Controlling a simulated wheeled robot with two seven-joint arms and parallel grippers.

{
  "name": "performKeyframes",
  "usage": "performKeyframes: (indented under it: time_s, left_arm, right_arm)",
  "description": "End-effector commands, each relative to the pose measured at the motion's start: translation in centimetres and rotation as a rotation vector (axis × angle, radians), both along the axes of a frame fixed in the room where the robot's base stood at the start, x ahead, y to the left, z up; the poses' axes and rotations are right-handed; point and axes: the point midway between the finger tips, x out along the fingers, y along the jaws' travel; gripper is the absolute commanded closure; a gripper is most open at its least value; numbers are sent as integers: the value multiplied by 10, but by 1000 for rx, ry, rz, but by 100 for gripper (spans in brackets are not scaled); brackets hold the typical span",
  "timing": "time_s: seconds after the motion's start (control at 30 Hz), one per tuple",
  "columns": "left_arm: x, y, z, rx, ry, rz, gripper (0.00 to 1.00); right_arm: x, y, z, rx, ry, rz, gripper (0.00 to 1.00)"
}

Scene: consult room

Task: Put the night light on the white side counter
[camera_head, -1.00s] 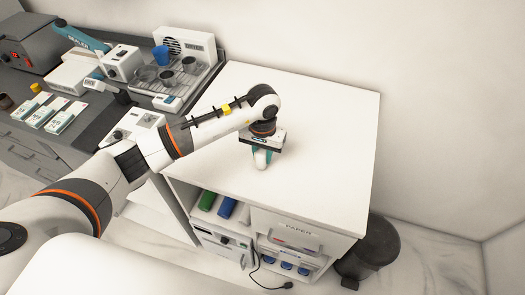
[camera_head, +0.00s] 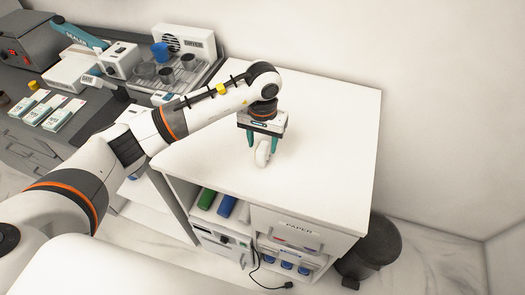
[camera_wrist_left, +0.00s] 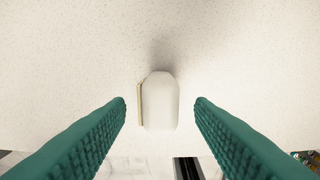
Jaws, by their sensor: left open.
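The night light (camera_head: 262,154) is a small white rounded piece on the white side counter (camera_head: 330,150). In the left wrist view the night light (camera_wrist_left: 160,101) shows between the two teal fingers, with a thin tan strip along its left side. My left gripper (camera_head: 263,145) is open above the counter, with its fingers apart on either side of the night light. In the left wrist view there is a gap between each finger and the night light. My right gripper is not in view.
The counter top is otherwise clear. Shelves with green and blue items (camera_head: 227,206) are under the counter. A dark bin (camera_head: 372,247) stands at the right.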

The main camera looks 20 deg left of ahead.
Motion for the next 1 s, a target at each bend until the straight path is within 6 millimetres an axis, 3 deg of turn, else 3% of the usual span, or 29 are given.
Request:
performKeyframes:
  time_s: [0.2, 0.4, 1.0]
  left_arm:
    - [1, 0, 45, 1, -5, -1, 51]
    - [0, 0, 72, 1, -2, 0, 51]
    - [0, 0, 80, 0, 0, -1, 51]
  right_arm:
    - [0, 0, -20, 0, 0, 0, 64]
    - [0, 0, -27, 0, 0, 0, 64]
    - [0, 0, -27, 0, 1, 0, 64]
